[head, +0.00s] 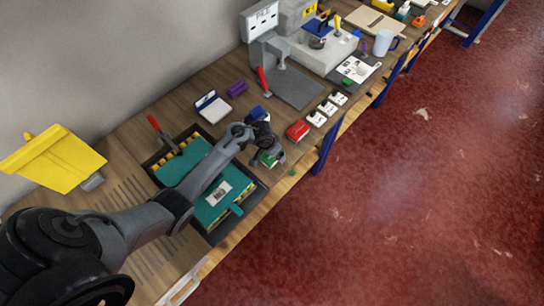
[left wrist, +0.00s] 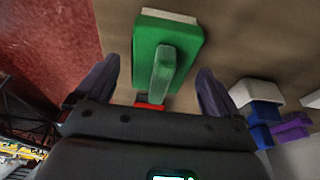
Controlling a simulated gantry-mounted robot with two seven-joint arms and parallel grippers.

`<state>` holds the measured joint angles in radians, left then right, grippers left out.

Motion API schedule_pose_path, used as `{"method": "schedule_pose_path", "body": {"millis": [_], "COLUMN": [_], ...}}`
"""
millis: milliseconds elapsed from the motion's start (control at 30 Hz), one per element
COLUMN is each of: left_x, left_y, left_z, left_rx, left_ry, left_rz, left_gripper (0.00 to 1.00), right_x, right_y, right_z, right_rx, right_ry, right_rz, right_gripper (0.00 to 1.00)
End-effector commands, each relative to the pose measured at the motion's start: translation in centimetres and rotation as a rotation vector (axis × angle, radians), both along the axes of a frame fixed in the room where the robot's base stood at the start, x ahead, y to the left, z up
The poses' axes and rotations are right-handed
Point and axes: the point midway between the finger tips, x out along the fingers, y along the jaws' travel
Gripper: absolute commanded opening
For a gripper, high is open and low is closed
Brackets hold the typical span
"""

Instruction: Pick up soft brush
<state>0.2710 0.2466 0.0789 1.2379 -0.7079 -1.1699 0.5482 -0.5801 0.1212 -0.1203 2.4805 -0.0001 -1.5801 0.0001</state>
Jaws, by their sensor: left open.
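A green brush (left wrist: 185,42) with a raised green handle and a pale strip along its far edge lies on the wooden bench, seen in the left wrist view. In the head view the green brush (head: 267,160) is partly hidden by my left gripper (head: 272,153). In the left wrist view my left gripper (left wrist: 158,72) is open, with one dark finger on each side of the brush's handle. Whether either finger touches the handle I cannot tell. My right gripper is not in view.
A black tray (head: 258,194) with teal pads lies beneath my left forearm. A red block (head: 298,130), a white block (head: 316,118), a blue item (head: 257,113) and a purple item (head: 237,88) are near. The bench's front edge is close, above red floor.

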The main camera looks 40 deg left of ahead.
Motion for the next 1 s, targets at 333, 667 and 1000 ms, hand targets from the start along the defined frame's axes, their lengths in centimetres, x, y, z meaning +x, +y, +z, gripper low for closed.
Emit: {"method": "schedule_pose_path", "body": {"millis": [333, 667, 1000], "left_x": [0.35, 0.33, 0.35], "left_y": [0.05, 0.04, 0.04], "left_z": [-1.2, -1.21, -1.16], "left_rx": [0.002, 0.002, 0.002], "left_ry": [-0.001, 0.0, -0.001], "left_rz": [0.001, 0.001, 0.001], "left_gripper": [0.96, 0.56, 0.34], "right_x": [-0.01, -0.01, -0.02], "right_y": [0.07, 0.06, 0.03], "right_z": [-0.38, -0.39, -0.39], "right_rx": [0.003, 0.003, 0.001], "right_ry": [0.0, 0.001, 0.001], "right_rz": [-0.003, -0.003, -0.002], "right_gripper": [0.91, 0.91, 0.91]}}
